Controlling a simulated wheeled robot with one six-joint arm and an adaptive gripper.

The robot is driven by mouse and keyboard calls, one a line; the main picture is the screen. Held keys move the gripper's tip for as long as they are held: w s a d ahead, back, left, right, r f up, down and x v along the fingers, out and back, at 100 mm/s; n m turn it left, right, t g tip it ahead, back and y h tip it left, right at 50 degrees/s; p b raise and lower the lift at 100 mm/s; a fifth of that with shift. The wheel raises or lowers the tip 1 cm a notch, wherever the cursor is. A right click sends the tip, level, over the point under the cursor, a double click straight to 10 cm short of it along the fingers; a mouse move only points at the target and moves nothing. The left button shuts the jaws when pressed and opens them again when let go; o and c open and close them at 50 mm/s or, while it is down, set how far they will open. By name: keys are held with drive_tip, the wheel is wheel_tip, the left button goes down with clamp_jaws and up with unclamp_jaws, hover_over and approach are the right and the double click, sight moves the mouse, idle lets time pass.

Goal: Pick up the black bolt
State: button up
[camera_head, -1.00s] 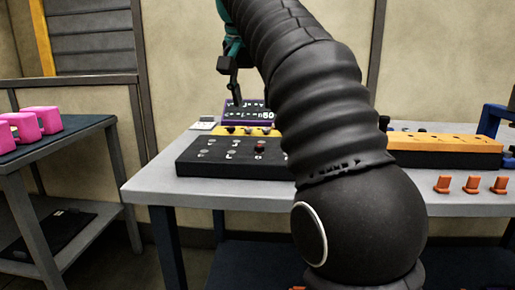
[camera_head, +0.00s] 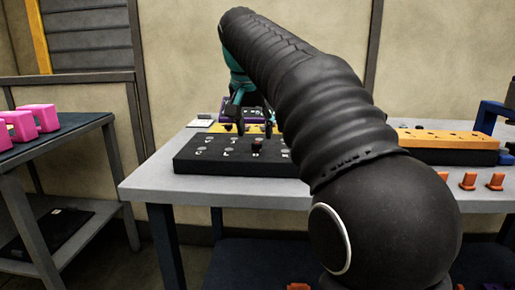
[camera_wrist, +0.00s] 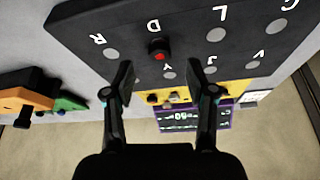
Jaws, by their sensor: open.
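My gripper (camera_head: 254,126) is open and empty above the yellow strip behind the black board. In the wrist view my gripper (camera_wrist: 160,82) points at the work surface, its two fingers wide apart. Small dark and grey bolt-like pieces (camera_wrist: 153,98) stand on the yellow strip (camera_wrist: 238,87), between and just below the fingertips in the picture. A black peg with a red top (camera_wrist: 158,49) stands on the lettered black board (camera_wrist: 120,25); it also shows in the head view (camera_head: 257,144). I cannot tell for certain which piece is the black bolt.
A purple panel (camera_wrist: 223,116) lies beyond the yellow strip. An orange block (camera_head: 440,141) and small orange pieces (camera_head: 468,181) are at the table's right. A side table (camera_head: 85,128) with pink blocks (camera_head: 40,117) stands at the left. The grey table's (camera_head: 150,184) front left is clear.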

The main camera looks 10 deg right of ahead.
sight(257, 142)
drive_tip(key=x, duration=0.4)
drive_tip(key=shift+d, duration=0.1)
clamp_jaws()
drive_tip(key=shift+r, duration=0.15)
drive_tip(key=shift+w+r, duration=0.1)
drive_tip(key=shift+r, duration=0.45)
wheel_tip(257, 142, up, 3)
drive_tip(key=shift+d+r, duration=0.1)
drive_tip(key=shift+d, duration=0.1)
drive_tip(key=s+d+r, duration=0.5)
drive_tip(key=d+r, duration=0.1)
drive_tip(key=d, duration=0.4)
drive_tip(key=shift+r, duration=0.25)
